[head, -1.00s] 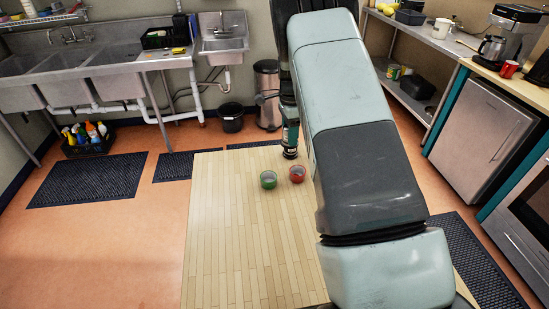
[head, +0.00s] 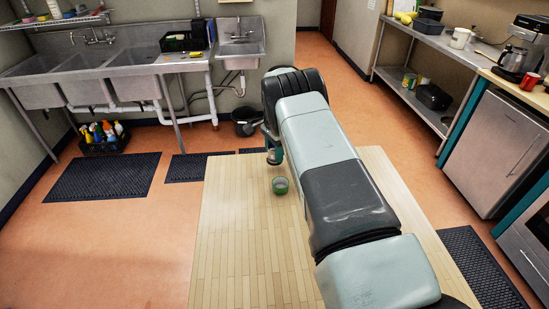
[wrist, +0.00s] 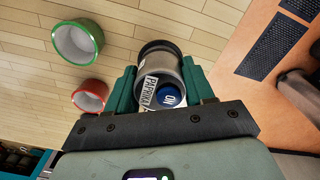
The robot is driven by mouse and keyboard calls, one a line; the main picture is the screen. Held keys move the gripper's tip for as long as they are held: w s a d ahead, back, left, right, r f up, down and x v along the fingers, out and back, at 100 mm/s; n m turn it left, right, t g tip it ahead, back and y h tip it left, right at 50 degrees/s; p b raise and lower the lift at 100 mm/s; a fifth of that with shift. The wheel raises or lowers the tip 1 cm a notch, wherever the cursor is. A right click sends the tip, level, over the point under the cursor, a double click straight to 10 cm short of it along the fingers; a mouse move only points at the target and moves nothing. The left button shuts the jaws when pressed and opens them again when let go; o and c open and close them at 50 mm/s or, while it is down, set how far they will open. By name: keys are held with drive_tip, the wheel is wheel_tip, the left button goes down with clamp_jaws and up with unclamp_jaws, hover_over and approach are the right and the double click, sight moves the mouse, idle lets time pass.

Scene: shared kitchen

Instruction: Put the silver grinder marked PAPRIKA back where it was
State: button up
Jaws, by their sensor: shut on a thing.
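The silver grinder (wrist: 160,70) sits between the two green fingers of my gripper (wrist: 163,90) in the wrist view. Its white label reads PAPRIKA, and a round blue mark shows beside the label. The gripper is shut on it. In the head view my gripper (head: 273,143) is near the far edge of the wooden table, behind and slightly left of the green bowl. The grinder (head: 274,157) shows there only small, partly hidden by the gripper. I cannot tell whether its base touches the table.
A green bowl (head: 280,186) stands on the wooden table (head: 235,240); it also shows in the wrist view (wrist: 78,43). A red bowl (wrist: 91,96) stands near it, hidden by my arm in the head view. The table's left and front parts are clear.

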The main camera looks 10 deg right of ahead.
drive_tip(key=shift+f, duration=1.45)
drive_tip(key=shift+f, duration=0.1)
drive_tip(key=o, duration=1.4)
wheel_tip(320, 180, up, 12)
drive_tip(key=shift+r, duration=0.1)
